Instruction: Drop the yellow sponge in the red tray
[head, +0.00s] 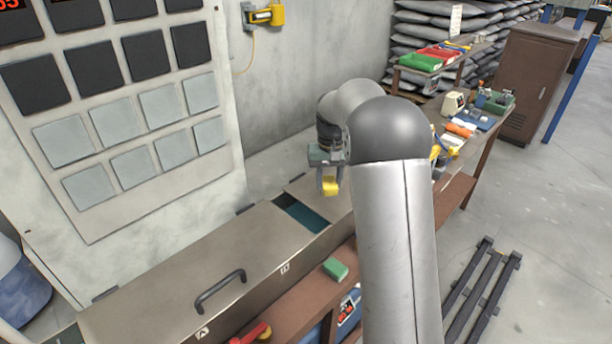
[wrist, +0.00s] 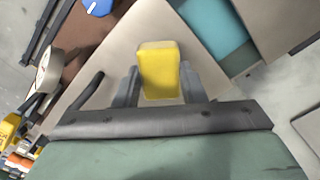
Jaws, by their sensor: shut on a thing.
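The yellow sponge (head: 331,187) is held between the two fingers of my gripper (head: 329,182), in the air near the grey bench and its dark opening. In the wrist view the sponge (wrist: 159,72) sits upright between the grey fingers of my gripper (wrist: 159,82), with a finger on each side. A red tray (head: 439,53) stands on a raised shelf at the back right of the head view, far from my gripper. What is inside the tray is too small to tell.
A green tray (head: 420,62) stands beside the red one. A green block (head: 335,269) lies on the brown ledge in front of the bench. The bench lid (head: 170,295) has a dark handle (head: 220,290). A teal-lined opening (head: 302,213) lies below my gripper. A workbench with several items stands right.

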